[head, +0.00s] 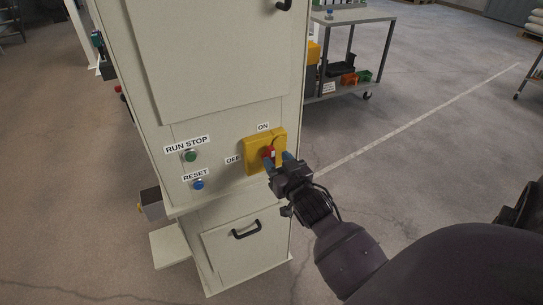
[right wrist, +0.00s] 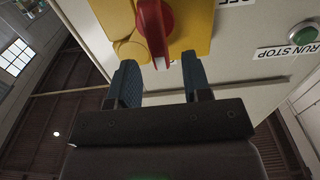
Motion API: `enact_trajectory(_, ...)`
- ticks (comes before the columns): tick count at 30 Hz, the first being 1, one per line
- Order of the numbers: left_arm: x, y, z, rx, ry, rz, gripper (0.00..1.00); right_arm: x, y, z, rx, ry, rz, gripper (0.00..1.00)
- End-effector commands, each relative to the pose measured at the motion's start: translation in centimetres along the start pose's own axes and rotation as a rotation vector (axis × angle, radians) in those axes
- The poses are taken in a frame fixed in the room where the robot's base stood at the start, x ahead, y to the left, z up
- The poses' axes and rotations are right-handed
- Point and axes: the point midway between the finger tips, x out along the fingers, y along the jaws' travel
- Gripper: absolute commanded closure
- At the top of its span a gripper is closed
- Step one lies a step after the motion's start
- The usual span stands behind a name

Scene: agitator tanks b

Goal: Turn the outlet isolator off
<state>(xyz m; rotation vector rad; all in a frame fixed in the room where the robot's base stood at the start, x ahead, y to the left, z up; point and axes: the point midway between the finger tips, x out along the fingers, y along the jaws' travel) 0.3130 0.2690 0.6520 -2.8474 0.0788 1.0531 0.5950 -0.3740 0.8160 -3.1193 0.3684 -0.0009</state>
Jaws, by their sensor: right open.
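The outlet isolator is a yellow plate (head: 251,155) with a red rotary handle (head: 267,152) on the cream cabinet. An ON label (head: 263,127) is above it and an OFF label (head: 233,160) is at its left. My right gripper (head: 281,162) is at the plate's lower right, partly covering it. In the right wrist view, the red handle (right wrist: 155,25) has a white-marked end that reaches toward the gap between the open blue fingers of my right gripper (right wrist: 160,80). I cannot tell whether they touch it. The handle's exact setting is unclear. My left gripper is out of view.
A green RUN STOP button (head: 190,156) and a blue RESET button (head: 198,184) sit left of the isolator. A black drawer handle (head: 246,231) is below. A grey trolley (head: 352,16) with bins stands behind at the right.

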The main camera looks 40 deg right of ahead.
Motion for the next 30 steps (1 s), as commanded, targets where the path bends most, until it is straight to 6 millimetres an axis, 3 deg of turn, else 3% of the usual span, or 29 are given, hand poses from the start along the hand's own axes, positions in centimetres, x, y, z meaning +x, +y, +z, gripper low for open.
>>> enact_trajectory(9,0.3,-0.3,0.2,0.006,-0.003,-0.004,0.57,2.8,0.0,0.1,-0.002,-0.001,0.000,0.55)
enact_trajectory(19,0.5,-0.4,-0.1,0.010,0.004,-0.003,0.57,3.0,0.0,0.0,-0.001,-0.001,0.000,0.55)
enact_trajectory(28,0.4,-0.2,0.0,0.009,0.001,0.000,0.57,3.0,0.0,0.0,-0.001,-0.001,0.000,1.00)
enact_trajectory(30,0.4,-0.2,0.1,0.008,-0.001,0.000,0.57,3.0,0.0,0.0,-0.001,-0.001,0.000,1.00)
